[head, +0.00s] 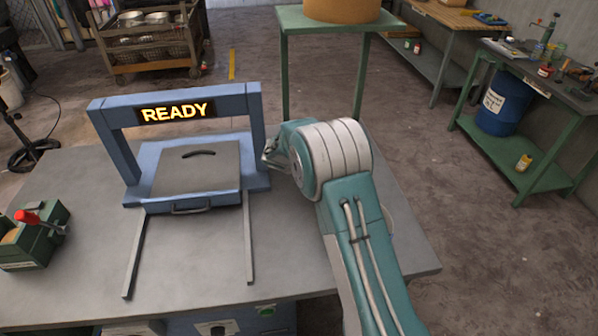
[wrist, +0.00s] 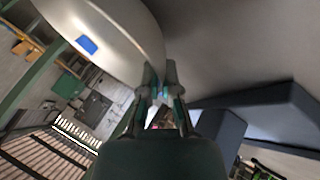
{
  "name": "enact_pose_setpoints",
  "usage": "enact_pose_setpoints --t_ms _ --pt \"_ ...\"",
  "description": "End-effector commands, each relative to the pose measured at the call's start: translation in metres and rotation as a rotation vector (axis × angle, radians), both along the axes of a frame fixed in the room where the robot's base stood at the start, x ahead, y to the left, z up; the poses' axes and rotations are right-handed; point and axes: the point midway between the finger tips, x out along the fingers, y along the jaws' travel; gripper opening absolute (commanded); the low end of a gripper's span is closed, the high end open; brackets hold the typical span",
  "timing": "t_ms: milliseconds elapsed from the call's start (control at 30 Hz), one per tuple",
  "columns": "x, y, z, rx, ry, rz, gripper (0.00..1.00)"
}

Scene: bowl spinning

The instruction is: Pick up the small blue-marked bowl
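The pale, shiny bowl (wrist: 118,22) with a blue square mark (wrist: 87,45) fills the upper left of the wrist view. Its edge runs down beside the fingertips of my gripper (wrist: 161,75). The fingertips are close together, one over the bowl's edge and one just right of it. I cannot tell whether they grip the rim. In the head view my gripper (head: 269,152) is partly hidden by my arm, beside the right post of the blue frame. The bowl does not show there.
A blue frame with a lit READY sign (head: 175,110) stands on the grey table (head: 75,225) around a flat grey plate (head: 197,170). Left is a green box with a red lever (head: 27,216). A green stand (head: 300,18) is behind, and a workbench (head: 560,80) at right.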

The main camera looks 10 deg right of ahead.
Motion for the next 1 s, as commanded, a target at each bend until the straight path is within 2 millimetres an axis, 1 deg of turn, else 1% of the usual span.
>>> enact_pose_setpoints --t_ms 33,100,600,1000 --pt "0.001 0.0 0.009 0.002 -0.005 -0.001 0.0" --pt "-0.001 0.0 0.02 0.001 -0.004 0.0 0.0" --pt "-0.049 -0.008 0.076 -0.001 -0.003 0.001 0.0" --pt "-0.103 -0.016 0.1 0.0 -0.003 0.001 0.0"
